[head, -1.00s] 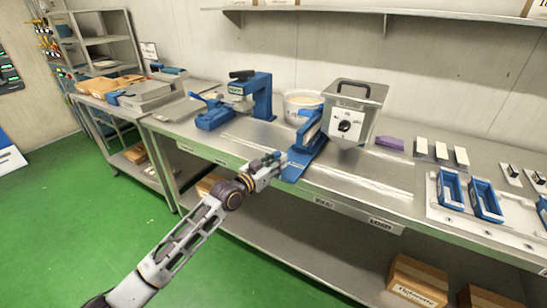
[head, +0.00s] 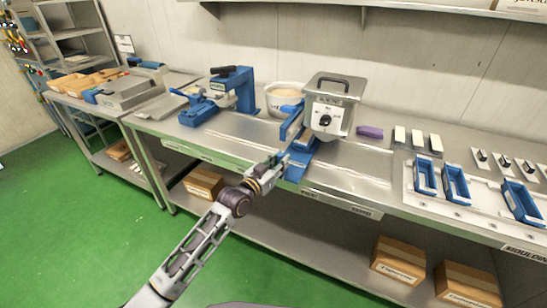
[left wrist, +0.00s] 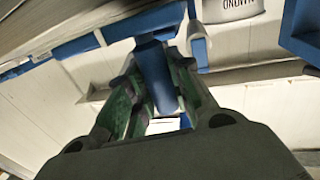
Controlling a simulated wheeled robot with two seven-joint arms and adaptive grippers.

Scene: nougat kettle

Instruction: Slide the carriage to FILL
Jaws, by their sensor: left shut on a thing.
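The blue carriage (head: 300,158) sits on the pale rail strip (head: 360,172) along the bench, just left of and in front of the grey kettle (head: 333,105) with a dial. My left gripper (head: 275,165) reaches it from the front and is shut on its blue handle. In the left wrist view the blue handle (left wrist: 156,78) stands between the two green-padded fingers (left wrist: 155,105). Small labels (head: 310,192) are on the bench's front edge below the carriage, too small to read surely. My right gripper is not in view.
A blue press (head: 240,88) and white tub (head: 285,97) stand left of the kettle. A purple block (head: 369,132) and several white pieces lie to its right, then a tray (head: 410,185) with blue moulds. The rail right of the carriage looks clear.

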